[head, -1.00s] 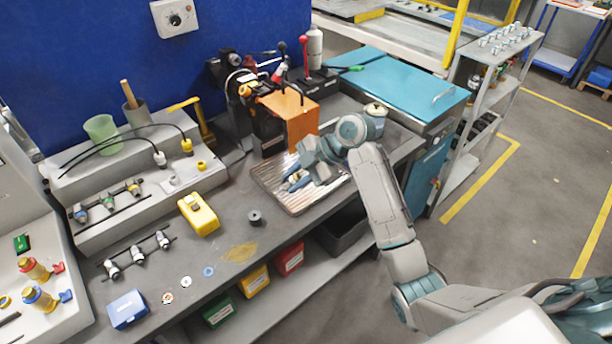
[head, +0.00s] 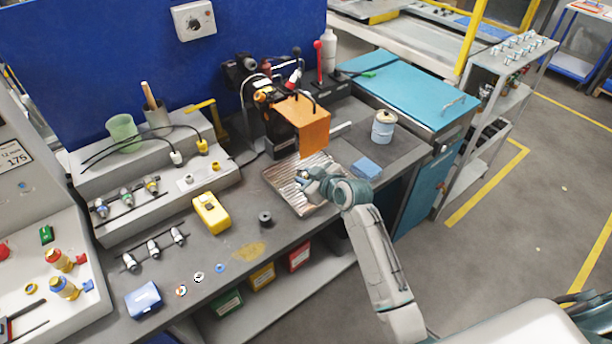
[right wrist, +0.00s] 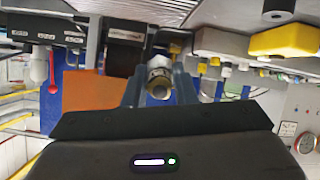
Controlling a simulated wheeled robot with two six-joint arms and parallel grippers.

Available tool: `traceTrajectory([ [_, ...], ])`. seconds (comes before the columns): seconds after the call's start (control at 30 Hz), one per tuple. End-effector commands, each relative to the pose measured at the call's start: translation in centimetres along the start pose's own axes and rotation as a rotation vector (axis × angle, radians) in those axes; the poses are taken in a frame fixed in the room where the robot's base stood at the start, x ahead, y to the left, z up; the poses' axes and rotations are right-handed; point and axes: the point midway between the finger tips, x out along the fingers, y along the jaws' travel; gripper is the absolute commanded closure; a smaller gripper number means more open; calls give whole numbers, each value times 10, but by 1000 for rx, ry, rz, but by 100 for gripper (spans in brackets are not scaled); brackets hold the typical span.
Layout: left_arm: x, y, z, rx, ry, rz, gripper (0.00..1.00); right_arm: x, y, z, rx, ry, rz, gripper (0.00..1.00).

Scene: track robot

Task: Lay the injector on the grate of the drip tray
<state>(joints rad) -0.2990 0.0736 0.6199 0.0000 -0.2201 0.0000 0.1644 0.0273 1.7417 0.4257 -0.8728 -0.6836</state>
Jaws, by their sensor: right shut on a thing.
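The drip tray (head: 285,190) is a shallow metal tray with a ribbed grate, on the bench below the orange panel. My right gripper (head: 305,181) is over the tray's right part in the head view. It is shut on the injector (right wrist: 158,78), a short metal cylinder with a brassy band, seen nearly end-on between the blue fingers in the right wrist view. In the head view the injector is mostly hidden by the gripper, and I cannot tell whether it touches the grate. My left gripper is not in view.
A machine with an orange panel (head: 303,124) stands right behind the tray. A blue cloth-like block (head: 366,168) and a lidded can (head: 383,128) are to the right. A black ring (head: 265,218) and a yellow case (head: 211,213) lie to the left. More injectors (head: 153,249) sit on a rack.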

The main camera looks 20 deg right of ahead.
Motion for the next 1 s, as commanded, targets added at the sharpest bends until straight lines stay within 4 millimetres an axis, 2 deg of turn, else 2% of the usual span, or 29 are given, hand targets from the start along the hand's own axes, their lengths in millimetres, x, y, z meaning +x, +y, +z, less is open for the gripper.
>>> traceTrajectory([
  [0.5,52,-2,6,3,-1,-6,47,26,-13,50,-2,-1,-1,100],
  [1.0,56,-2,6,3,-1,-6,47,28,-15,54,-2,-1,-1,100],
])
